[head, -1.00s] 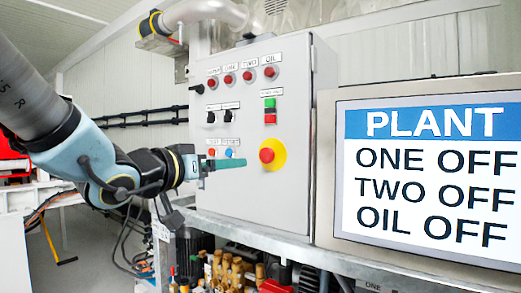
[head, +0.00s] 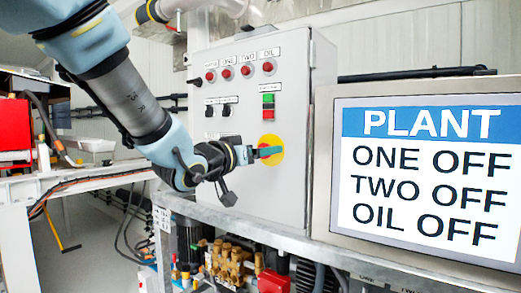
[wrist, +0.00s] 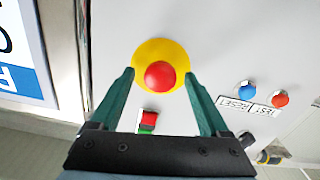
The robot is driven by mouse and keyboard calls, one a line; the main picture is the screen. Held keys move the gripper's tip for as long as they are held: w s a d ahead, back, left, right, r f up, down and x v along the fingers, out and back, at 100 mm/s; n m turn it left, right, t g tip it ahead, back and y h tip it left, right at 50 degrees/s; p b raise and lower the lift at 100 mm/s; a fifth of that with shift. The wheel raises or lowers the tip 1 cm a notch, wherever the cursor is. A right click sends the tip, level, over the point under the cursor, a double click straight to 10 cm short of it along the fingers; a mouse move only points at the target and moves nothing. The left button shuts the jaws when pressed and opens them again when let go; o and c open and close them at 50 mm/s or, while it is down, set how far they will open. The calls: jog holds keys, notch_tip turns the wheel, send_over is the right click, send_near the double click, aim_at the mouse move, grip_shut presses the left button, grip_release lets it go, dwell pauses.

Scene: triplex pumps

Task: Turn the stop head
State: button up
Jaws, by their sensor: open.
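The stop head is a round red knob (wrist: 160,75) on a yellow disc (wrist: 160,50), seen in the wrist view. In the head view the yellow disc (head: 270,140) shows on the front of the grey control box, and my gripper hides most or all of the red knob. My gripper (head: 272,151) is open in front of the disc. In the wrist view its two green fingers lie on either side of the red knob, with visible gaps and nothing held. I cannot tell how far the fingertips are from the panel.
The grey control box (head: 220,165) carries red buttons along its top, black switches (head: 209,111) and a green and red button pair (head: 268,106). The plant screen (head: 425,175) stands at the right. Brass pump fittings (head: 232,258) and a metal frame rail lie below.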

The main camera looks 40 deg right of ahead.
jog(key=shift+c, duration=0.3)
grip_shut()
dwell(0.4)
